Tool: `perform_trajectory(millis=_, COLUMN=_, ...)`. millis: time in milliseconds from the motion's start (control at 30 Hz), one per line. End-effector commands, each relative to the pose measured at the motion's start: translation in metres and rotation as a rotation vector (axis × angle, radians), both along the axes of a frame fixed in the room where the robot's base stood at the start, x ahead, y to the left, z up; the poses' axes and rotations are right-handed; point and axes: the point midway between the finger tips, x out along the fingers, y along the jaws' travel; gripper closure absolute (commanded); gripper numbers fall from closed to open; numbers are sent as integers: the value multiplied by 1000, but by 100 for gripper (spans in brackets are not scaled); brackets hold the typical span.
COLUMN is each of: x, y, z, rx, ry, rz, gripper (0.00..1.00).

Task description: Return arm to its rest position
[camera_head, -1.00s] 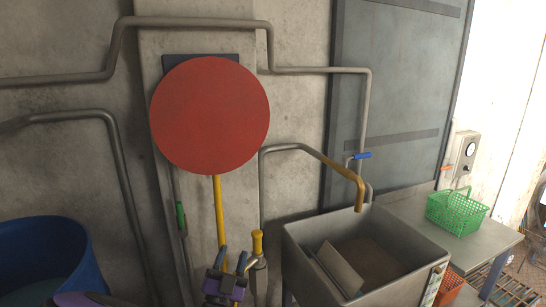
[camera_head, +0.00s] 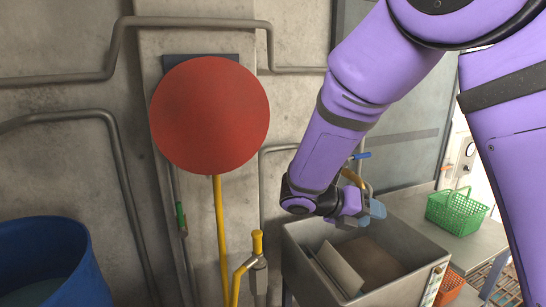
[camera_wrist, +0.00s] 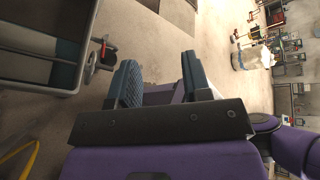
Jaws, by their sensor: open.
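My purple arm reaches in from the upper right of the head view. Its gripper (camera_head: 372,215) is in front of and above the metal sink (camera_head: 415,240), at the end of the purple forearm. In the wrist view my gripper (camera_wrist: 160,80) has its two blue-grey fingers apart, with nothing between them but the floor beyond. The sink basin (camera_wrist: 40,65) also shows at the upper left of the wrist view, beside the fingers.
A red disc (camera_head: 210,115) stands before the wall, with a yellow pipe (camera_head: 221,240) below it. A blue barrel (camera_head: 75,265) is at lower left. A green basket (camera_head: 455,213) sits on the counter (camera_head: 480,242) at right. Open floor (camera_wrist: 165,40) shows in the wrist view.

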Motion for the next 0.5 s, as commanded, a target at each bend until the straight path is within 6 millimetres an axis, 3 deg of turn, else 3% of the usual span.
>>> perform_trajectory(millis=200, x=-34, y=-43, z=26, rx=284, ry=-267, rz=-304, gripper=56)
perform_trajectory(millis=500, x=-86, y=-79, z=60, rx=596, ry=-645, rz=-760, gripper=56)
